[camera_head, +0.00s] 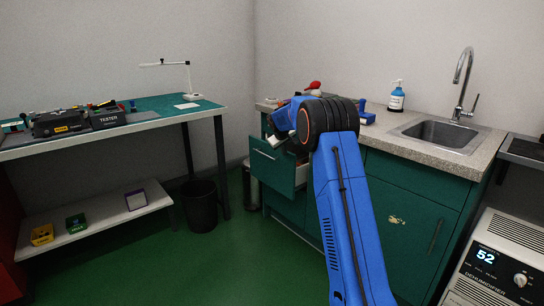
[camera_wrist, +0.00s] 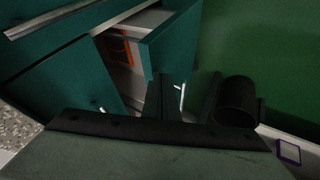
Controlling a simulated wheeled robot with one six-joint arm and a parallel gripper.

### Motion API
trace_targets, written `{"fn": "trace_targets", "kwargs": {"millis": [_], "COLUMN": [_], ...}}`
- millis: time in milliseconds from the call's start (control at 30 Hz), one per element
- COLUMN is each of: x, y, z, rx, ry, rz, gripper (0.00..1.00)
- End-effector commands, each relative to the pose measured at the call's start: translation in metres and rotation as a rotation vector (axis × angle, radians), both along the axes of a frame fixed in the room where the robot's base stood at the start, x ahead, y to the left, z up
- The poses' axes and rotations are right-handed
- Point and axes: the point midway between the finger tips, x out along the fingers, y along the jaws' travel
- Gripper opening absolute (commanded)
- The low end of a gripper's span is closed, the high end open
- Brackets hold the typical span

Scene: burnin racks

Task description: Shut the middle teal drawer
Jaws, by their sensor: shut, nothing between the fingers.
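The middle teal drawer (camera_head: 279,168) stands pulled out from the cabinet below the speckled counter, with a pale bar handle on its front. In the wrist view its front panel (camera_wrist: 172,45) shows edge-on, with the gap behind it open and an orange item inside. My gripper (camera_head: 278,139) is shut and empty, just above and in front of the open drawer in the head view. Dark finger parts overlap the drawer front's lower end in the wrist view. I cannot tell whether they touch it. My blue arm hides part of the cabinet.
A dark bin (camera_head: 200,205) stands on the green floor left of the drawer, beside the teal-topped workbench (camera_head: 160,108). The sink (camera_head: 440,134) and a soap bottle (camera_head: 396,98) are on the counter. A dehumidifier (camera_head: 505,260) stands at right. Floor in front of the drawer is clear.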

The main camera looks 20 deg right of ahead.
Motion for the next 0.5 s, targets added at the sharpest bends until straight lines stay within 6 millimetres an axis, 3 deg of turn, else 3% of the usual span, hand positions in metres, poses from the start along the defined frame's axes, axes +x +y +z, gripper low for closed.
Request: {"fn": "trace_targets", "kwargs": {"millis": [33,200,500], "x": [0.004,0.013,0.022], "y": [-0.013,-0.043,-0.068], "z": [0.000,0.000,0.000], "rx": [0.000,0.000,0.000], "ry": [-0.001,0.000,-0.001], "rz": [-0.004,-0.002,-0.001], "gripper": [0.00,0.00,0.00]}}
